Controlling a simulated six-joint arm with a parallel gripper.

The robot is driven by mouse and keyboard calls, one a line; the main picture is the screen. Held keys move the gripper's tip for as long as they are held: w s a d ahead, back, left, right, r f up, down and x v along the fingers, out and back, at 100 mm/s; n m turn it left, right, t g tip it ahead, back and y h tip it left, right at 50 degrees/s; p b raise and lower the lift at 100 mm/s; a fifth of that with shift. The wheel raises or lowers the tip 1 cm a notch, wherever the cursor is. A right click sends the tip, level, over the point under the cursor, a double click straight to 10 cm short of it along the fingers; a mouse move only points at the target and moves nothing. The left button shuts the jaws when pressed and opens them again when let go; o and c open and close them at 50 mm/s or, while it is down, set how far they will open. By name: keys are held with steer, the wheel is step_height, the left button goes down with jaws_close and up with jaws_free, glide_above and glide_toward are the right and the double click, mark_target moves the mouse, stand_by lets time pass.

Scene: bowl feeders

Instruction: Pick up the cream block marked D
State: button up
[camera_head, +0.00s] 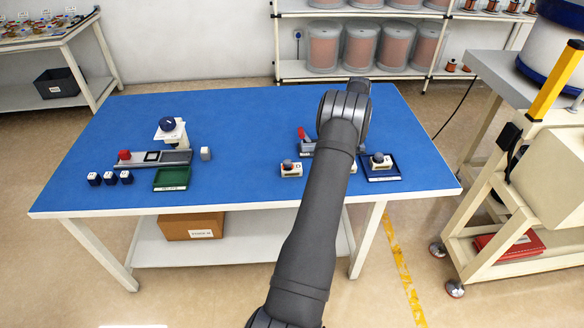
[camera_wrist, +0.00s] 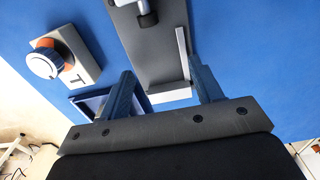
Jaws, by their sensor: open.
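In the head view a cream block with a dark knob (camera_head: 291,169) sits on the blue table left of my arm. Its mark is too small to read surely. A second cream knobbed block (camera_head: 378,161) is at the dark blue tray (camera_head: 392,176) on the right. A pale piece (camera_head: 353,168) shows partly behind my arm. In the wrist view a cream block marked T (camera_wrist: 88,68), with a white knob and orange ring, lies left of my gripper (camera_wrist: 165,88). No D is readable. My gripper is open; its fingers straddle a grey fixture's end and a white edge.
The grey fixture (camera_wrist: 150,55) lies under my gripper, with a red handle (camera_head: 302,134) in the head view. At left are a green tray (camera_head: 172,180), a grey fixture (camera_head: 178,158) and several dark blue blocks (camera_head: 110,178). The middle of the table is clear.

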steer(key=shift+o, duration=0.4)
steer(key=s+a+r, duration=0.3)
steer(key=a+r, duration=0.6)
steer(key=a, duration=0.2)
step_height(320, 180, up, 6)
glide_above(292, 165)
steer(key=f, duration=0.7)
steer(key=w+f, duration=0.1)
steer(key=f, duration=0.3)
steer(key=shift+d+f, duration=0.15)
steer(key=shift+d, duration=0.05)
steer(key=shift+s+a+f, duration=0.1)
steer(key=shift+a+f, duration=0.05)
steer(key=shift+f, duration=1.2)
steer(key=shift+s+a+f, duration=0.1)
steer(key=shift+f, duration=1.25)
steer(key=shift+c, duration=0.4)
steer(key=c, duration=1.1)
